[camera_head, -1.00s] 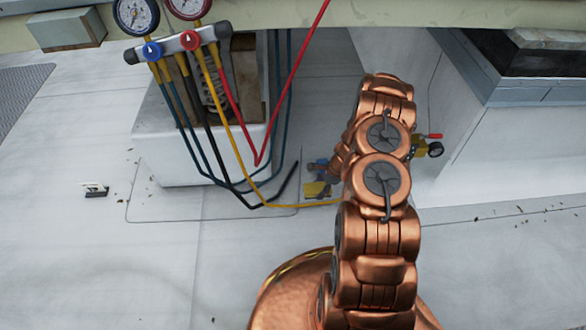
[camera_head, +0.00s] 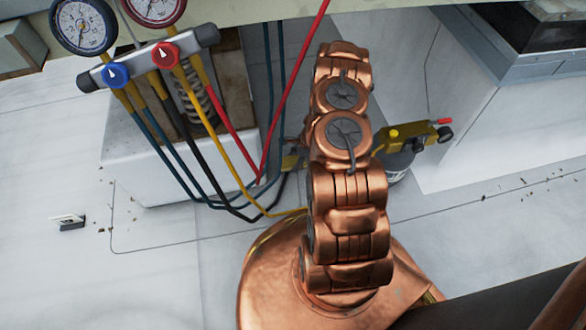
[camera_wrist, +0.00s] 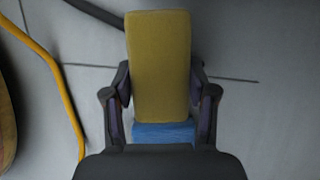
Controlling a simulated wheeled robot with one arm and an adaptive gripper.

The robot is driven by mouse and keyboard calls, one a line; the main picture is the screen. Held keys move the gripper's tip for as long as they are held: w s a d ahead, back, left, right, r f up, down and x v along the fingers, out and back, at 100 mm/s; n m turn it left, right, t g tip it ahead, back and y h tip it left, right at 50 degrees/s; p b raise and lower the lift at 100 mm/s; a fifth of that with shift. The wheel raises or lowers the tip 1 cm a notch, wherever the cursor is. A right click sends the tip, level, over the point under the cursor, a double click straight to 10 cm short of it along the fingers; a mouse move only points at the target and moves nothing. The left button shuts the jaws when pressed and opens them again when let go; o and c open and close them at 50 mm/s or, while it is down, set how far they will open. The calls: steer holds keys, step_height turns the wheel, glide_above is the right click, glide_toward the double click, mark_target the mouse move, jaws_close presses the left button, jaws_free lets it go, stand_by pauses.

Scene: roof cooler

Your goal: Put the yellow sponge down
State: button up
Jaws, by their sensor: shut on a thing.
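In the wrist view, the yellow sponge (camera_wrist: 160,62) is held upright in the picture between the two dark fingers of my gripper (camera_wrist: 161,100). A blue layer or piece (camera_wrist: 163,133) shows at its lower end, near the palm. The fingers press on both long sides of the sponge. Pale floor shows behind it; I cannot tell how high it is held. In the head view my copper arm hides the gripper and most of what it holds.
Gauges (camera_head: 84,22) on a manifold (camera_head: 150,58) hang at upper left, with yellow (camera_wrist: 50,70), red, black and blue hoses trailing down. A white box-like unit (camera_head: 150,165) stands behind them. A yellow device (camera_head: 412,136) is right of my arm. Open floor (camera_head: 150,285) lies at lower left.

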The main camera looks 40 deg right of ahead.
steer(key=shift+f+b, duration=0.85)
steer(key=shift+f, duration=1.9)
steer(key=o, duration=1.1)
steer(key=shift+f, duration=0.1)
steer(key=p+v, duration=0.4)
steer(key=v, duration=0.8)
